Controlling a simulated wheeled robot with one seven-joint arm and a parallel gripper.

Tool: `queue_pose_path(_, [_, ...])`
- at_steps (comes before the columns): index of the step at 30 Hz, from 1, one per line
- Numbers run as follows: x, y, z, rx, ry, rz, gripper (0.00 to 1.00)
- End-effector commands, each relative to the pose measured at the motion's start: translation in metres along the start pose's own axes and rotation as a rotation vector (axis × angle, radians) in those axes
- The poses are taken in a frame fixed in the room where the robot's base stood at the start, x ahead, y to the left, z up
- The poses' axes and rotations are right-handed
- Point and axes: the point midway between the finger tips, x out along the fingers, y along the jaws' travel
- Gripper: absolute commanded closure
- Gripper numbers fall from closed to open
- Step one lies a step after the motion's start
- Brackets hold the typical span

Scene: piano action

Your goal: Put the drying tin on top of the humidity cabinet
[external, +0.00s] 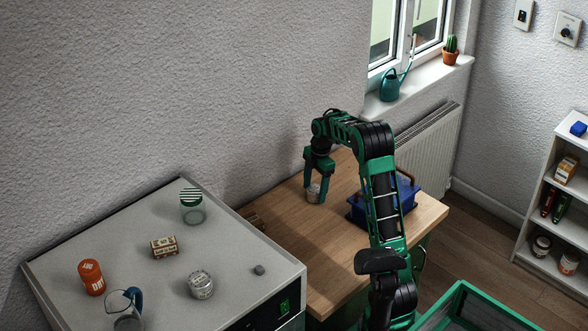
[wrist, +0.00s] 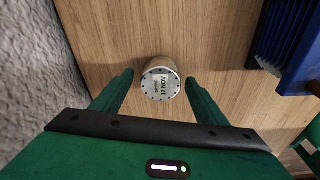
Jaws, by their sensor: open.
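A small round tin (external: 313,194) stands upright on the wooden bench top, and I take it for the drying tin. In the wrist view its pale lid (wrist: 160,85) has small dark dots round the rim and a label reading roughly "12 NOV". My gripper (external: 315,193) points down over it, open. In the wrist view the gripper's fingers (wrist: 158,82) are on either side of the tin with gaps; I see no contact. The humidity cabinet seems to be the grey-topped unit (external: 130,225) at left, with a green-lit switch on its front.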

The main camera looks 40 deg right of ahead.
Motion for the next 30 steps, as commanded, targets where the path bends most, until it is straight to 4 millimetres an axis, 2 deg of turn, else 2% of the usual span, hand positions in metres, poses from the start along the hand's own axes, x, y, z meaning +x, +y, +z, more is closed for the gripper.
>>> queue_pose_path(3, [0.0087, 0.0002, 0.0, 0.001, -0.001, 0.001, 0.33])
queue_pose_path(11, [0.0104, 0.0002, 0.0002, 0.001, -0.001, 0.002, 0.33])
queue_pose_path(15, [0.0102, 0.0003, 0.0002, 0.001, -0.001, 0.002, 0.67])
queue_pose_path(17, [0.0103, 0.0003, 0.0003, 0.001, -0.001, 0.002, 0.78])
queue_pose_path(19, [0.0101, 0.0003, 0.0003, 0.001, -0.001, 0.002, 0.79])
queue_pose_path(20, [0.0101, 0.0003, 0.0003, 0.001, -0.001, 0.002, 0.82])
queue_pose_path(30, [0.0027, 0.0009, -0.0005, 0.0, -0.001, 0.004, 0.82])
